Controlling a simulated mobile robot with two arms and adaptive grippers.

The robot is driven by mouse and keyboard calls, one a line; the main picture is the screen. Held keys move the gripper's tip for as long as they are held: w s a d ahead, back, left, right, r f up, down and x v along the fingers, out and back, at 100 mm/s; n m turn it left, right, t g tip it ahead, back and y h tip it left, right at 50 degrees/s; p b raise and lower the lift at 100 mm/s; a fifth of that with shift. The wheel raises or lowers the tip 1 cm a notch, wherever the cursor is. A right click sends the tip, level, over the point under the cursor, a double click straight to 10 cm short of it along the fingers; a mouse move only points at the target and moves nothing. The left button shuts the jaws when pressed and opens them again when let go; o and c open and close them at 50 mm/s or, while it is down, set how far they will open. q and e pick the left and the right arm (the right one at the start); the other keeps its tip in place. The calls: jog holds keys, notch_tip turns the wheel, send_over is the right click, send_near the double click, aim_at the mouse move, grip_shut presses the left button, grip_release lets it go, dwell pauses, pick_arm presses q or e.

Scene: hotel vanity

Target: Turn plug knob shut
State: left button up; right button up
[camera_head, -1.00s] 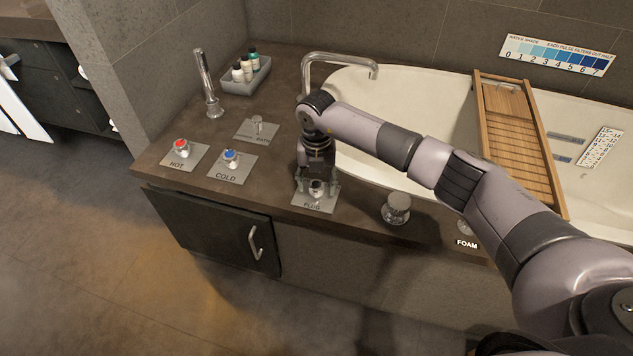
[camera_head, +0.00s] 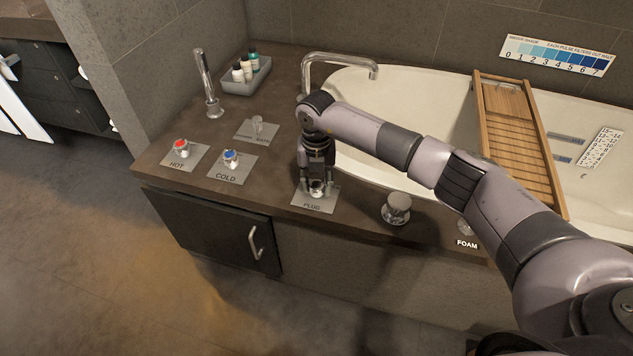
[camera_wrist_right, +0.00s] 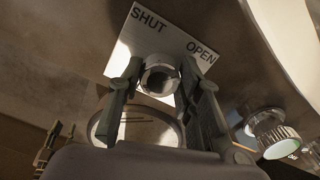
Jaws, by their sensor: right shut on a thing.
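The plug knob (camera_head: 317,187) is a small round metal knob on a light square plate (camera_head: 312,204) marked PLUG, at the front edge of the tub deck. In the right wrist view the knob (camera_wrist_right: 159,76) sits between two fingers, and its plate (camera_wrist_right: 165,32) reads SHUT at upper left and OPEN at right. My right gripper (camera_head: 316,184) points down and is shut on the knob; its fingers (camera_wrist_right: 160,85) flank it on both sides. Any pointer on the knob cannot be made out. My left gripper is not in view.
The HOT knob (camera_head: 181,148) and COLD knob (camera_head: 231,158) stand to the left. A larger metal knob (camera_head: 397,208) is close on the right. Behind are the tub spout (camera_head: 340,58), bathtub (camera_head: 425,90) and a bottle tray (camera_head: 245,86). A wooden rack (camera_head: 520,140) spans the tub.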

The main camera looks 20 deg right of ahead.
jog(key=shift+n, duration=1.5)
jog(key=shift+n+b, duration=0.45)
jog(key=shift+n, duration=0.45)
jog(key=n, duration=0.3)
jog(key=shift+n+b, duration=0.3)
jog(key=shift+b, duration=0.1)
jog(key=n+b, duration=0.1)
jog(key=n, duration=0.3)
jog(key=shift+a, duration=0.1)
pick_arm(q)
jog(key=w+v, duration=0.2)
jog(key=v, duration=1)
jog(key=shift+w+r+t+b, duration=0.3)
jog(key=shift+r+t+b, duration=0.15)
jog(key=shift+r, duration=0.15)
pick_arm(e)
jog(key=shift+n, duration=1.8)
